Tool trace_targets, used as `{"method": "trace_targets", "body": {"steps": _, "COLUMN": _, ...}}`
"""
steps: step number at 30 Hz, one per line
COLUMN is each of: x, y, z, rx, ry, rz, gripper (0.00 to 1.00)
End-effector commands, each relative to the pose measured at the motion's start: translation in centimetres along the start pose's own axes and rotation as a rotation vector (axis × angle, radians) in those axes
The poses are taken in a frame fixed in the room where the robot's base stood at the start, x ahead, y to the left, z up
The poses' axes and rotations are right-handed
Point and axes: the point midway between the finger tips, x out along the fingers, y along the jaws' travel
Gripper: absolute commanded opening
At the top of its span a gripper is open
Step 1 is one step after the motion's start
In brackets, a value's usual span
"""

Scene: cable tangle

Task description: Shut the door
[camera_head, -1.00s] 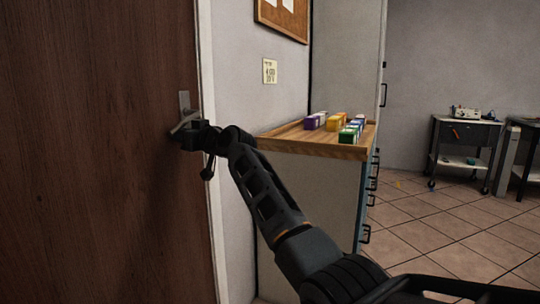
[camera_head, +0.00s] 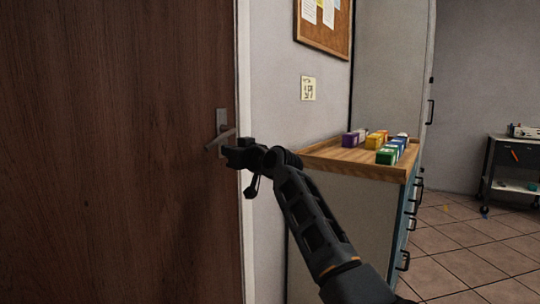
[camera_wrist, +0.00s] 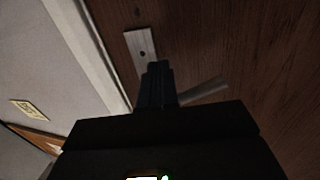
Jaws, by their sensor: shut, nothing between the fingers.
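The brown wooden door (camera_head: 110,150) fills the left of the head view, its right edge along the white frame (camera_head: 244,90). I cannot tell whether it is latched. Its metal handle (camera_head: 221,125) has an upright plate and a lever slanting down to the left. My gripper (camera_head: 230,157) is shut and empty, just below and right of the lever; whether it touches is unclear. In the wrist view my shut fingers (camera_wrist: 157,78) point at the door, with the handle plate (camera_wrist: 141,46) beyond their tips and the lever partly hidden behind them.
A wood-topped cabinet (camera_head: 325,157) with several coloured boxes stands right of the door, close to my arm. Open tiled floor (camera_head: 460,245) lies at the right, before a dark cart (camera_head: 512,165).

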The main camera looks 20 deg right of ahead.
Motion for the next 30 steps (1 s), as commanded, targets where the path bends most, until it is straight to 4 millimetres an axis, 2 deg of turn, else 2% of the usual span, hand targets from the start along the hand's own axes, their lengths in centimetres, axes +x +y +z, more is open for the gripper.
{"method": "trace_targets", "body": {"steps": 15, "x": -7.6, "y": 2.1, "z": 0.0, "rx": 0.002, "ry": 0.002, "rz": 0.004, "gripper": 0.0}}
{"method": "trace_targets", "body": {"steps": 19, "x": -8.8, "y": 2.5, "z": 0.1, "rx": 0.003, "ry": 0.001, "rz": 0.003, "gripper": 0.0}}
{"method": "trace_targets", "body": {"steps": 25, "x": -9.4, "y": 2.5, "z": 0.2, "rx": 0.004, "ry": 0.0, "rz": 0.002, "gripper": 0.0}}
{"method": "trace_targets", "body": {"steps": 28, "x": -9.8, "y": 2.3, "z": 1.6, "rx": 0.012, "ry": -0.006, "rz": 0.009, "gripper": 0.0}}
{"method": "trace_targets", "body": {"steps": 30, "x": -10.4, "y": 1.9, "z": 3.6, "rx": 0.025, "ry": -0.013, "rz": 0.021, "gripper": 0.0}}
